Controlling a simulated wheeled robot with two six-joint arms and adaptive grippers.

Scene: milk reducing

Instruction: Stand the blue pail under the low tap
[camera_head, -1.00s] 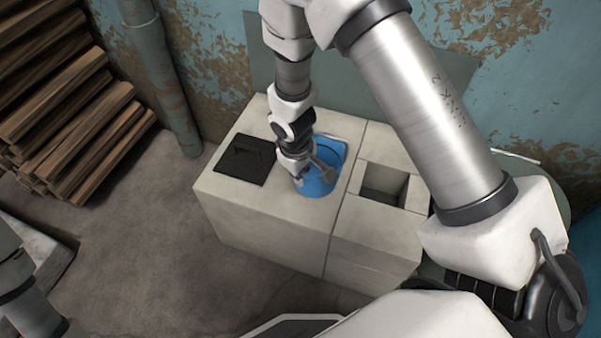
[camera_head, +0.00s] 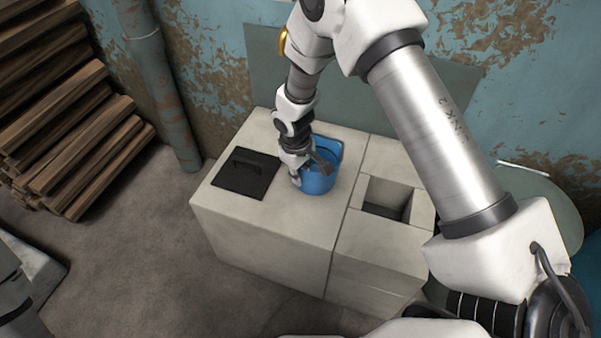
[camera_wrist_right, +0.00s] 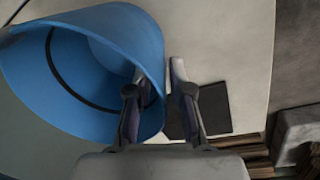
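The blue pail (camera_head: 318,181) is over the pale block (camera_head: 262,222), between the black lid and the square opening. My right gripper (camera_head: 302,172) is at its left side. In the right wrist view, the pail (camera_wrist_right: 95,55) shows its open mouth. The right gripper (camera_wrist_right: 157,85) has one finger inside the wall and one outside, closed on the rim. Whether the pail's base touches the block is hard to tell. A brass-coloured piece (camera_head: 283,41) shows beside my right arm; I cannot tell whether it is the tap. My left gripper is out of view.
A black lid (camera_head: 245,173) lies on the block left of the pail. A square opening (camera_head: 386,198) is to the right. Stacked firewood (camera_head: 70,120) and a wall pipe (camera_head: 160,90) stand at the left. The floor before the block is clear.

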